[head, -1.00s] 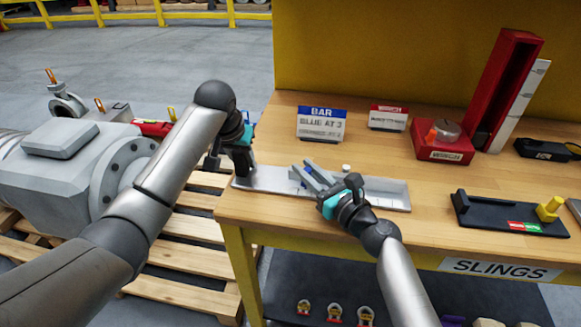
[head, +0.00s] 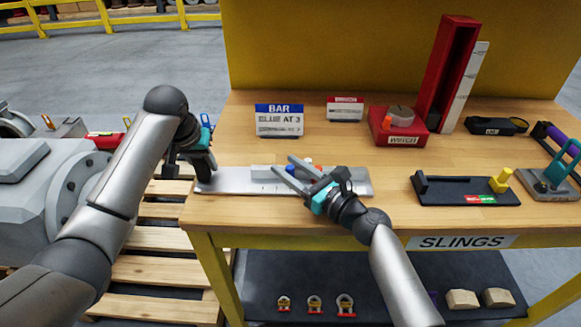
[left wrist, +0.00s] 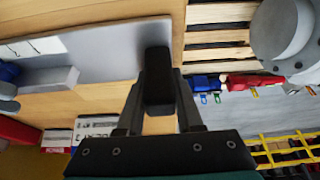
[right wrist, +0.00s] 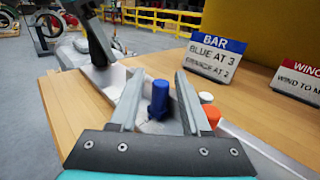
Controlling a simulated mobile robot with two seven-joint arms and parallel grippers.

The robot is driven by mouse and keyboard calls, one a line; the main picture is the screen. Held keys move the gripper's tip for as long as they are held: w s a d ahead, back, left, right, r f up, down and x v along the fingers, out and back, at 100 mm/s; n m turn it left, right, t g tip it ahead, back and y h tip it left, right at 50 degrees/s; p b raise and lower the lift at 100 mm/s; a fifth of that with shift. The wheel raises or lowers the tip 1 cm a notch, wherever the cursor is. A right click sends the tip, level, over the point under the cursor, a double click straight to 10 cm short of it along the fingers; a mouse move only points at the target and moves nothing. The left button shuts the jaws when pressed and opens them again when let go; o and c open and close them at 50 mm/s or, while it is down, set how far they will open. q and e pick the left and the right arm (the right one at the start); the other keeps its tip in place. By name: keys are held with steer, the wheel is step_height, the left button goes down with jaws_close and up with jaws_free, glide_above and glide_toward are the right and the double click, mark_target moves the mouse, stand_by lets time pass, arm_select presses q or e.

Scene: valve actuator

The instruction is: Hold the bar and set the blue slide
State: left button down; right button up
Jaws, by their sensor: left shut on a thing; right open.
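The silver bar (head: 230,182) lies along the front of the wooden bench. Its black upright handle stands at the left end and also shows in the left wrist view (left wrist: 158,72). My left gripper (head: 196,160) is shut on this handle. The blue slide (right wrist: 158,100) is an upright blue peg on the bar; it also shows small in the head view (head: 290,169). My right gripper (head: 284,164) is open, low over the bar, with its fingers on either side of the blue slide in the right wrist view. An orange knob (right wrist: 211,115) and a white knob (right wrist: 206,97) are just right of it.
The BAR sign (head: 279,120) reads "BLUE AT 3"; its second line is blurred. A red winch box (head: 398,127) and a black tray with a yellow post (head: 501,181) stand to the right. A pallet (head: 155,240) is at the left.

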steer(key=shift+w, duration=0.1)
steer(key=a, duration=0.8)
steer(key=shift+a, duration=0.35)
steer(key=v, duration=1.2)
steer(key=shift+s+d, duration=0.2)
steer(key=shift+s, duration=0.05)
steer(key=s+a+n+g+y, duration=0.1)
steer(key=s+a+f+n+g, duration=0.1)
steer(key=a+g, duration=0.1)
steer(key=s+a+f+n+g+y, duration=0.1)
steer(key=a, duration=0.1)
steer(key=shift+s+a+g+y, duration=0.15)
steer(key=shift+s+g+y, duration=0.15)
steer(key=s+a+f+n+g+y, duration=0.1)
steer(key=s+a+f+n+g, duration=0.2)
steer(key=s+n+g, duration=0.15)
steer(key=s+d+f+n+h, duration=0.1)
steer(key=d+f+h, duration=0.1)
steer(key=f, duration=0.6)
steer(key=s+d+f+n+h, duration=0.2)
steer(key=d+f+h, duration=0.1)
steer(key=f, duration=0.6)
steer(key=shift+g, duration=0.45)
steer(key=shift+d+f, duration=0.1)
